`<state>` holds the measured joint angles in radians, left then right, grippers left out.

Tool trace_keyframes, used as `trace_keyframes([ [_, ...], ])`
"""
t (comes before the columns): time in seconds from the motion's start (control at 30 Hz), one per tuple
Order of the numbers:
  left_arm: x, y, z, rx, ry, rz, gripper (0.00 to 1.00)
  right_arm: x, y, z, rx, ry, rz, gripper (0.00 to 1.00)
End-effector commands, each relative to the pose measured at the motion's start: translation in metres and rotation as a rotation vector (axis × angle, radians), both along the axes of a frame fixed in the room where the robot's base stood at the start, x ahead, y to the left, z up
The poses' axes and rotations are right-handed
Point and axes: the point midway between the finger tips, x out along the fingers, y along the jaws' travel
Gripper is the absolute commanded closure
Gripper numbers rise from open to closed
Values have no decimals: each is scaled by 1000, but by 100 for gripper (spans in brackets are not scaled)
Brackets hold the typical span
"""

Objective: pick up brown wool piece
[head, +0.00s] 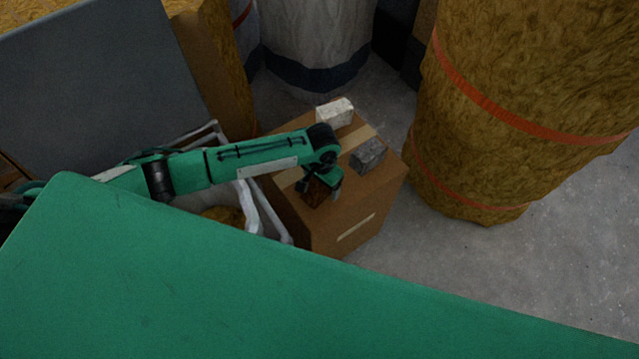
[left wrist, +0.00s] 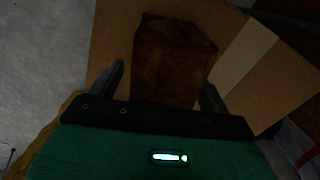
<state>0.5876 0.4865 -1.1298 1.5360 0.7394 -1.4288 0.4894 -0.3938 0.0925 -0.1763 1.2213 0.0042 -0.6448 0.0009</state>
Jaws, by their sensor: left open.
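The brown wool piece (head: 316,192) is a dark brown block on top of a cardboard box (head: 345,215), partly hidden by my gripper in the head view. In the left wrist view the brown wool piece (left wrist: 172,62) lies ahead of and between the fingers. My left gripper (head: 326,188) is over the box top at the piece. In the left wrist view the left gripper (left wrist: 162,88) is open, with one finger on each side of the piece. Whether the fingers touch it cannot be told. My right gripper is not in view.
A white block (head: 335,113) and a grey block (head: 367,155) also sit on the box. A white-framed bin (head: 262,212) stands close on the left. A large strapped wool bale (head: 520,110) stands at right. Open concrete floor (head: 520,275) lies in front of it.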

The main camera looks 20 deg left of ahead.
Motion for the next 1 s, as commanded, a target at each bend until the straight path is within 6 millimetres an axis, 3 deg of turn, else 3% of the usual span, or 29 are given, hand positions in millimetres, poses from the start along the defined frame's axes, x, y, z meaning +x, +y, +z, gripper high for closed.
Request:
trace_keyframes([
  [0.03, 0, 0, 0, 0, 0, 0, 20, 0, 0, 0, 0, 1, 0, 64],
  [0.2, 0, 0, 0, 0, 0, 0, 53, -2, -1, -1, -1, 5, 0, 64],
  [0.3, 0, 0, 0, 0, 0, 0, 67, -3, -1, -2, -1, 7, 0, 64],
  [0.73, 0, 0, 11, 0, 0, 0, 67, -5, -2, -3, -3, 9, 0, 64],
  [0.87, 1, 0, 31, 0, -2, 0, 67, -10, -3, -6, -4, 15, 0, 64],
  [1.0, 1, 0, 65, -1, -4, 0, 67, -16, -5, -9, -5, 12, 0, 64],
])
